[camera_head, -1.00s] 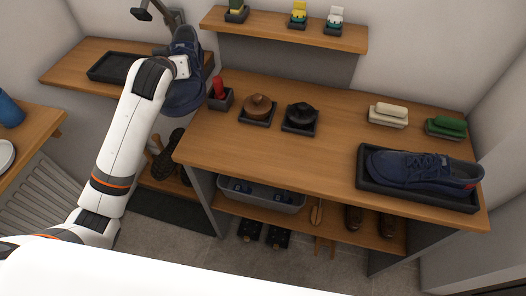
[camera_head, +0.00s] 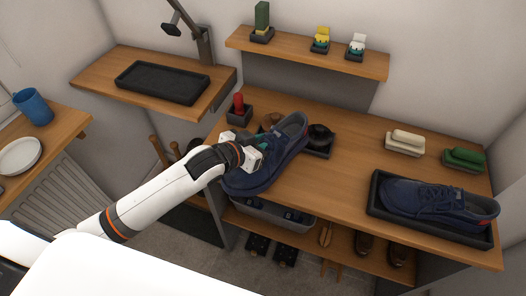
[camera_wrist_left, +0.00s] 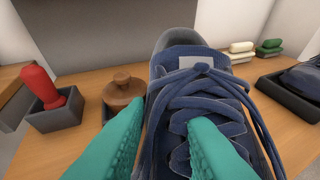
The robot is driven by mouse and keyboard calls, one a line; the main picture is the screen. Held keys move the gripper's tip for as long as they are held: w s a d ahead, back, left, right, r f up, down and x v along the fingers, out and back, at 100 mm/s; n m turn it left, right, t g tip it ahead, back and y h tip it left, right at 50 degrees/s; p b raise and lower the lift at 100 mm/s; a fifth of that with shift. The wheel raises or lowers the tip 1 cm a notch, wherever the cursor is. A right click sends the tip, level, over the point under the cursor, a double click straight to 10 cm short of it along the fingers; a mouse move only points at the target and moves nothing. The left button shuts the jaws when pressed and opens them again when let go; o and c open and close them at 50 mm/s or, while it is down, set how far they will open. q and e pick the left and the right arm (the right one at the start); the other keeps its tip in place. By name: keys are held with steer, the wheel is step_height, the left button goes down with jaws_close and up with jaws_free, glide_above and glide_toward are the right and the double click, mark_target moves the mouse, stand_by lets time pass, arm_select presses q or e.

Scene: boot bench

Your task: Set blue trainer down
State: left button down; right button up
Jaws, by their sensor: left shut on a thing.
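A blue trainer (camera_head: 272,160) is in my left gripper (camera_head: 250,150), above the left front part of the bench top (camera_head: 330,187). In the left wrist view the trainer (camera_wrist_left: 200,85) shows its laces, with the teal fingers of my left gripper (camera_wrist_left: 165,145) shut on it. I cannot tell whether its sole touches the bench. A second blue trainer (camera_head: 434,200) lies in a black tray (camera_head: 428,231) at the right of the bench; it shows at the right edge of the wrist view. My right gripper is not in view.
An empty black tray (camera_head: 162,83) lies on the left shelf. A red-handled item (camera_head: 239,106), a brown-lidded pot (camera_wrist_left: 122,90) and a dark pot (camera_head: 320,137) stand behind the held trainer. Cream (camera_head: 405,143) and green brushes (camera_head: 464,158) sit back right. The bench middle is clear.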

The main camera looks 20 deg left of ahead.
arm_select(q)
step_height(320, 180, down, 4)
steer(key=shift+r, duration=0.1)
steer(key=shift+f, duration=0.3)
steer(key=c, duration=1.3)
jaws_free()
steer(key=shift+o, duration=0.2)
